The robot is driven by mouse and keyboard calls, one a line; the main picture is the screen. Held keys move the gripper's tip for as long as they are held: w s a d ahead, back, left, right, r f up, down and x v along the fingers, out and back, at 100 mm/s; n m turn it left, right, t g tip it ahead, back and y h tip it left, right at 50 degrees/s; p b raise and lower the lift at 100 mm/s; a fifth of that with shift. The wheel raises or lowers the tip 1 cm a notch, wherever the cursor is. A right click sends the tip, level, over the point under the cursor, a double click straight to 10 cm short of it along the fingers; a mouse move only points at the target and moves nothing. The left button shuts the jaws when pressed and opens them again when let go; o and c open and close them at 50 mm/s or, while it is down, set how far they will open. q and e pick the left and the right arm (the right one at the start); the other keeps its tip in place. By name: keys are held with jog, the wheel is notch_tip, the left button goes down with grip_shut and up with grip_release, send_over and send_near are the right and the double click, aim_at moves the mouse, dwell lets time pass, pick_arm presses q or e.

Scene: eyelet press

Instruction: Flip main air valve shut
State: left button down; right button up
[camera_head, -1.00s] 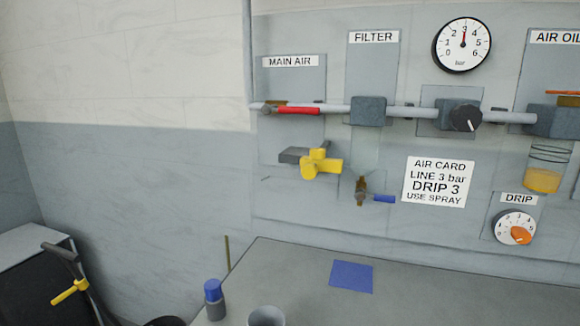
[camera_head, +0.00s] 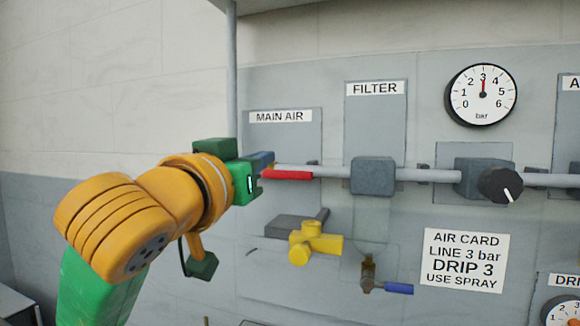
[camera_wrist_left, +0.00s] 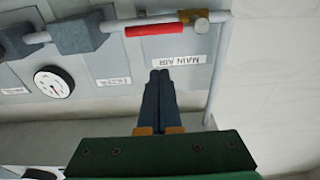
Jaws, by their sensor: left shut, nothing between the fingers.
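The main air valve's red lever (camera_head: 287,174) lies level along the grey pipe, under the MAIN AIR label (camera_head: 280,116). In the left wrist view, which is upside down, the red lever (camera_wrist_left: 160,29) runs along the pipe beside the brass valve body (camera_wrist_left: 201,23). My left gripper (camera_head: 264,161) is at the left end of the lever in the head view and hides the valve body there. My right gripper is out of view.
Right along the pipe are the filter block (camera_head: 372,176) and a black regulator knob (camera_head: 500,185), with a pressure gauge (camera_head: 482,95) above. A yellow valve (camera_head: 314,242) and a blue-handled drain (camera_head: 388,288) sit below. A vertical post (camera_head: 232,70) stands behind my gripper.

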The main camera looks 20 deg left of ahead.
pick_arm(q)
jog(key=shift+s+d+r, duration=0.2)
jog(key=shift+s+r, duration=0.3)
jog(key=shift+s, duration=0.15)
notch_tip(320, 180, up, 2)
jog(key=p, duration=0.6)
send_over(278, 175)
jog(key=d, duration=0.1)
jog(key=f, duration=0.2)
jog(key=s+f, duration=0.1)
jog(key=f, duration=0.1)
jog(key=shift+s+d+f, duration=0.1)
jog(key=shift+s+f, duration=0.1)
jog(key=shift+f, duration=0.1)
